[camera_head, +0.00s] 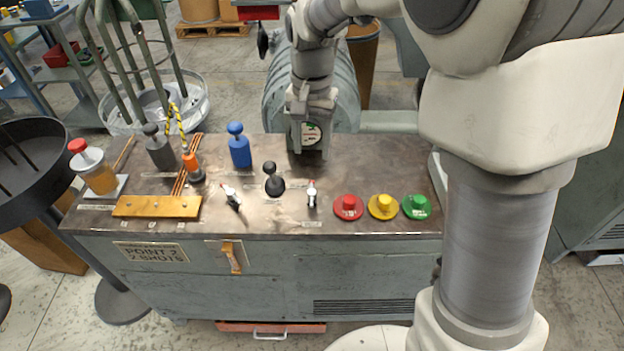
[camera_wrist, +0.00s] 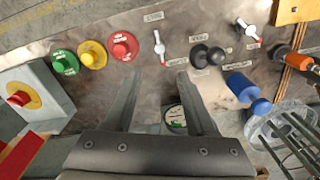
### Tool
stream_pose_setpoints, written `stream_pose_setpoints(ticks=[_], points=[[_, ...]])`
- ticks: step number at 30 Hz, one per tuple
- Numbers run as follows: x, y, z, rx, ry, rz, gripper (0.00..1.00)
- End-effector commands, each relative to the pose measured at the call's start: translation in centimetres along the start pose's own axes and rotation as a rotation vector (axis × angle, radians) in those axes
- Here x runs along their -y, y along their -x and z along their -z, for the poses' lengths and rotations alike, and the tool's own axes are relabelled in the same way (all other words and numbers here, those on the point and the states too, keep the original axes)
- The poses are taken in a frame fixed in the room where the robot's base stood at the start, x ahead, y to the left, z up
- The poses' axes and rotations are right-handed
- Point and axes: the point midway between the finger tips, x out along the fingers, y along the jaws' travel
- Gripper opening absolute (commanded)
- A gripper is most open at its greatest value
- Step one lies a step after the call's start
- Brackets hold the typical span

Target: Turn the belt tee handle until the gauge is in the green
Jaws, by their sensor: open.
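A small round gauge (camera_head: 311,132) with a white face and some green shows between my gripper's fingers at the back of the bench top. It also shows in the wrist view (camera_wrist: 175,117), low between the fingers; its needle is too small to read. My gripper (camera_head: 310,155) is open and empty, pointing down over the back middle of the bench top. In the wrist view its two fingers (camera_wrist: 160,72) stand apart with bare metal between the tips.
The bench top (camera_head: 300,228) bears a black knob lever (camera_head: 273,180), a small silver switch (camera_head: 311,195), and red (camera_head: 348,207), yellow (camera_head: 383,206) and green (camera_head: 416,206) buttons. A blue-capped bottle (camera_head: 239,147) stands left of my gripper. A large grey drum (camera_head: 345,95) lies behind.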

Motion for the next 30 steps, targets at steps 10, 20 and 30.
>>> stream_pose_setpoints(ticks=[10, 20, 30], points=[[-0.1, -8.1, -0.1, 0.003, 0.001, -0.002, 0.56], [0.0, -12.3, 0.0, 0.0, 0.001, 0.0, 0.56], [0.0, -12.6, 0.0, 0.0, 0.001, 0.0, 0.56]])
